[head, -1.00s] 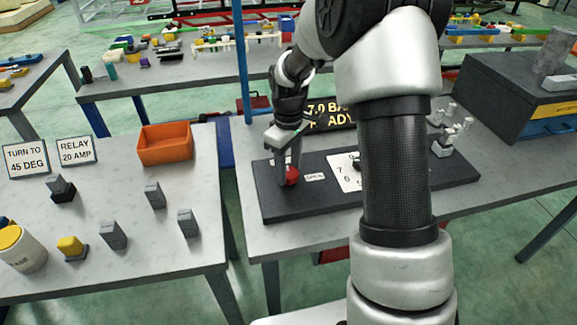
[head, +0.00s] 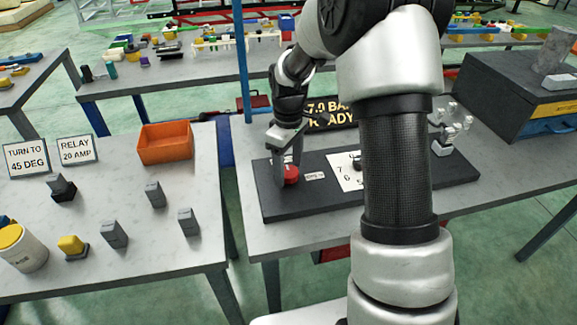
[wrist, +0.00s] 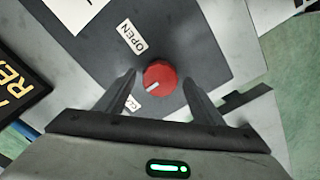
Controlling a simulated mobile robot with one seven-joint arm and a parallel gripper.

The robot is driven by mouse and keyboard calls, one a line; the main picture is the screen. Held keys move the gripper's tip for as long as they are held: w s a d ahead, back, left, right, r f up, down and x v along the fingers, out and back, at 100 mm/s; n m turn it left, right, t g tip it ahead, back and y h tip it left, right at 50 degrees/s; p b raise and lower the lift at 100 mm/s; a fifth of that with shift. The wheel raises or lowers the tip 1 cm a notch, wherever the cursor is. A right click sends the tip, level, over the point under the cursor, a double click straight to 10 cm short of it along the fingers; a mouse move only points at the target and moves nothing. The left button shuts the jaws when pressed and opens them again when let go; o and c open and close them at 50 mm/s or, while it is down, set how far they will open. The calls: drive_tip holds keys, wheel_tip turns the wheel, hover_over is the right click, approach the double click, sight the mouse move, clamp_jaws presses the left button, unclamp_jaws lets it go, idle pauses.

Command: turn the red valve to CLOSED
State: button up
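The red valve (wrist: 160,77) is a round knob on a dark panel (wrist: 205,50). Its white pointer mark points to the lower left in the wrist view, toward a label partly hidden behind the left finger, of which "CL" shows. The OPEN label (wrist: 132,36) is at the knob's upper left. My gripper (wrist: 160,80) is open, one finger on each side of the knob, with a visible gap on both sides. In the head view the red valve (head: 291,174) shows beside my gripper (head: 287,163) at the panel's left end.
A white gauge plate (head: 345,170) lies right of the valve, partly hidden by my arm. Grey fittings (head: 442,145) stand at the panel's right end. A "7.0 BAR READY" sign (head: 325,116) is behind the panel. An orange bin (head: 165,143) is on the left table.

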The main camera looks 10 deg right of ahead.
sight(289, 171)
drive_tip(key=shift+r, duration=0.1)
wheel_tip(289, 171, up, 17)
drive_tip(key=p, duration=0.1)
drive_tip(key=shift+r, duration=0.15)
idle(0.4)
